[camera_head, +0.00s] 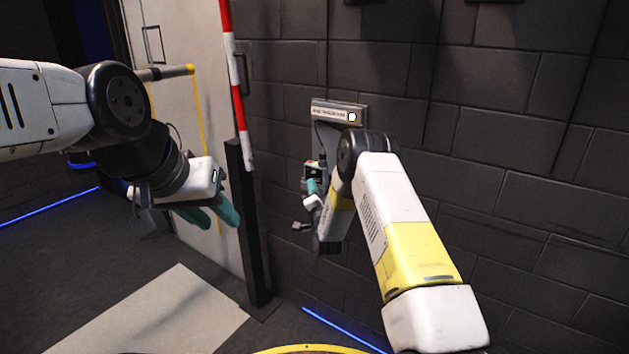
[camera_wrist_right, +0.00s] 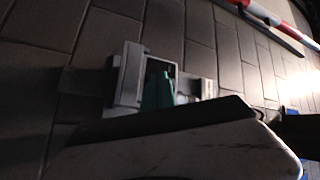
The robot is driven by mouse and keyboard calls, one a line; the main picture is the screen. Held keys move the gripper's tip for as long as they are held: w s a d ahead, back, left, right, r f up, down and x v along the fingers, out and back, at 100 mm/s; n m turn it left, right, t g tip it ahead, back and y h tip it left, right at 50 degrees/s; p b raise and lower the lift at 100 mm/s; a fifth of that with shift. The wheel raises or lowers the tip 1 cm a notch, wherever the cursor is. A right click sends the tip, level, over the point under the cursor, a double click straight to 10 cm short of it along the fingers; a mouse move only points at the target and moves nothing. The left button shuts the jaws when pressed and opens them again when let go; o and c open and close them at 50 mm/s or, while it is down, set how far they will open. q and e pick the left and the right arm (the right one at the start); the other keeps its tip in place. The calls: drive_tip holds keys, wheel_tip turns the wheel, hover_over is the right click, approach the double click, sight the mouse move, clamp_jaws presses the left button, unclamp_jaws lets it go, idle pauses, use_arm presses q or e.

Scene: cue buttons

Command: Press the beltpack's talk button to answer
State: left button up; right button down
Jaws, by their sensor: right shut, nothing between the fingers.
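The beltpack (camera_head: 314,170) is a small dark and grey box on the dark block wall, below a labelled plate, partly hidden by my right gripper and arm. In the right wrist view the beltpack (camera_wrist_right: 127,80) shows as a grey housing with a dark recess. My right gripper (camera_head: 311,187) is shut and empty, its teal fingertips right at the beltpack's front; in the right wrist view the teal fingers (camera_wrist_right: 158,90) overlap the recess. I cannot tell whether they touch it. The talk button cannot be made out. My left gripper (camera_head: 212,212) hangs open and empty, well left of the beltpack.
A red and white striped pole (camera_head: 237,85) and a dark post (camera_head: 250,230) stand between my grippers. A pale door (camera_head: 185,110) is behind my left arm. The right-hand wall is clear.

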drive_tip(key=shift+w+d, duration=0.2)
drive_tip(key=shift+w, duration=0.1)
drive_tip(key=shift+w+d, duration=0.1)
drive_tip(key=shift+d, duration=0.05)
idle(0.4)
drive_tip(key=shift+s+a, duration=0.4)
drive_tip(key=shift+s, duration=0.1)
drive_tip(key=s+a, duration=0.3)
drive_tip(key=s, duration=0.2)
drive_tip(key=shift+a, duration=0.25)
idle(0.3)
drive_tip(key=shift+w, duration=0.1)
